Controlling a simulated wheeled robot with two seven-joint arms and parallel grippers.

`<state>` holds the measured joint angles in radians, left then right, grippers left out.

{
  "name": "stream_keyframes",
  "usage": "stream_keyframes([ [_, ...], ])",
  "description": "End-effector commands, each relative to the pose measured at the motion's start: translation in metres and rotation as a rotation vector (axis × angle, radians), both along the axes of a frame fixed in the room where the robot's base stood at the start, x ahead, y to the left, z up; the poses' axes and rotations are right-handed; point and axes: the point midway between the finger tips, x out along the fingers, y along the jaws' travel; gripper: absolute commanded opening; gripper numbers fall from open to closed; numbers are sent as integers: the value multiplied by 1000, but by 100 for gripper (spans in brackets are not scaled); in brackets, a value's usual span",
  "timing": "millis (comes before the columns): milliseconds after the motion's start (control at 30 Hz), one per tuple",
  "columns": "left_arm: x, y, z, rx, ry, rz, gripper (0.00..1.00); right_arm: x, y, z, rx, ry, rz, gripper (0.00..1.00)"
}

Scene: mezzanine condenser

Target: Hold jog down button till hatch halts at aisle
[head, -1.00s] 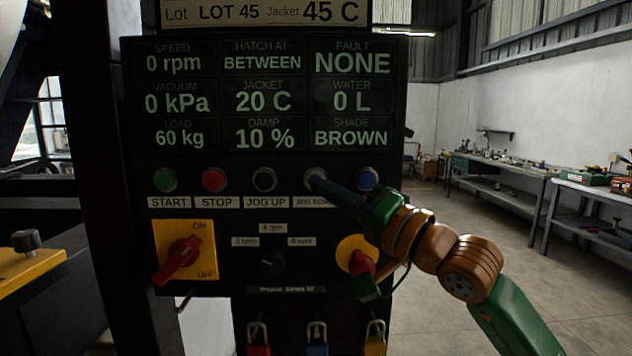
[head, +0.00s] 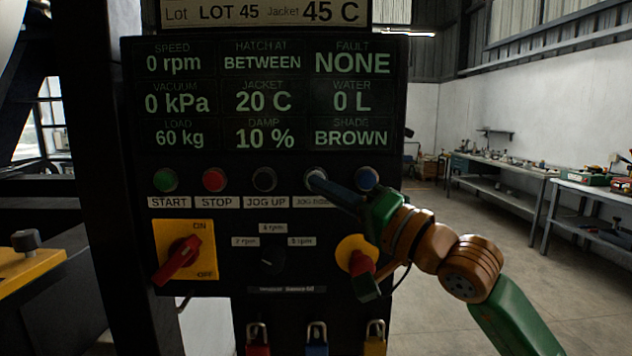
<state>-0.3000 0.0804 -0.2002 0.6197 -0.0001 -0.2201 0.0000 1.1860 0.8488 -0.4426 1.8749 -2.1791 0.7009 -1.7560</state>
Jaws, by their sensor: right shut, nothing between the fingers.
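The control panel (head: 222,205) faces me, with a row of round buttons. The jog down button (head: 315,172) is the fourth from the left, above its partly covered label. My right gripper (head: 318,183) is shut and empty, its tip at the lower edge of this button and seemingly against it. How far the button is pressed cannot be told. The display (head: 262,62) reads HATCH AT BETWEEN, SPEED 0 rpm and FAULT NONE. The hatch itself cannot be made out. My left gripper is not in view.
Below are a red ON/OFF switch (head: 180,259), a speed knob (head: 271,261), a red-and-yellow knob (head: 358,260) and padlocks. Workbenches (head: 500,172) stand at the back right.

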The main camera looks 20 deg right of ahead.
Motion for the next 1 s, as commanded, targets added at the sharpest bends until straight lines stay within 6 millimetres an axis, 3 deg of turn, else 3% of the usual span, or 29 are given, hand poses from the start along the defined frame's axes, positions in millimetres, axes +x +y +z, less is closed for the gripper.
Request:
stream_keyframes([
  [1000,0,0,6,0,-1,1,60,11,-3,1,0,1,1,0],
])
